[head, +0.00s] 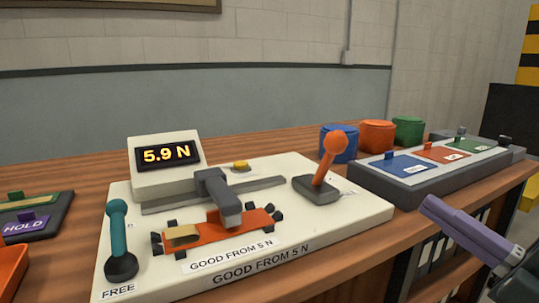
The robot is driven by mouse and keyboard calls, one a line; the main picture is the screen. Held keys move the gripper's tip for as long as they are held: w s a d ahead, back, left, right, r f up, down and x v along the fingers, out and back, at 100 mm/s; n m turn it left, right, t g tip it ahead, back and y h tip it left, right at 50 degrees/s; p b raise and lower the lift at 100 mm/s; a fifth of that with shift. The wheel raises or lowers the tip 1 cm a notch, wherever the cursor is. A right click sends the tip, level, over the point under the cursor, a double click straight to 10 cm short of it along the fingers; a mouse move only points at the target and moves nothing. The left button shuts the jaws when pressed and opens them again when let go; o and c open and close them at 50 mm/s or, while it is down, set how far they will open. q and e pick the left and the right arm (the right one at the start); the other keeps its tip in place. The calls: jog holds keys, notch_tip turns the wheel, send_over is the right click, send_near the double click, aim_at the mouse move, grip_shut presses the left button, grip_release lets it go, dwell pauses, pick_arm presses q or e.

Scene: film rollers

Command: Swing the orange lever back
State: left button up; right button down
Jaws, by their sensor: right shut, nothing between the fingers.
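The orange lever (328,163) stands on a dark grey base at the right side of a white board (345,213). It has a round knob and leans slightly to the right at its top. Nothing touches it. My left gripper is not in view.
A teal lever (118,240), a display reading 5.9 N (166,154) and an orange car (215,230) under a grey arm (220,192) share the board. A grey tray (420,185) with coloured panels lies to the right, before blue, orange and green round containers (376,135).

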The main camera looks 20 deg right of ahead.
aim_at(345, 148)
pick_arm(q)
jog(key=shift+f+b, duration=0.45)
jog(key=shift+b, duration=0.05)
pick_arm(e)
jog(key=x, duration=1.3)
jog(key=shift+w, duration=0.1)
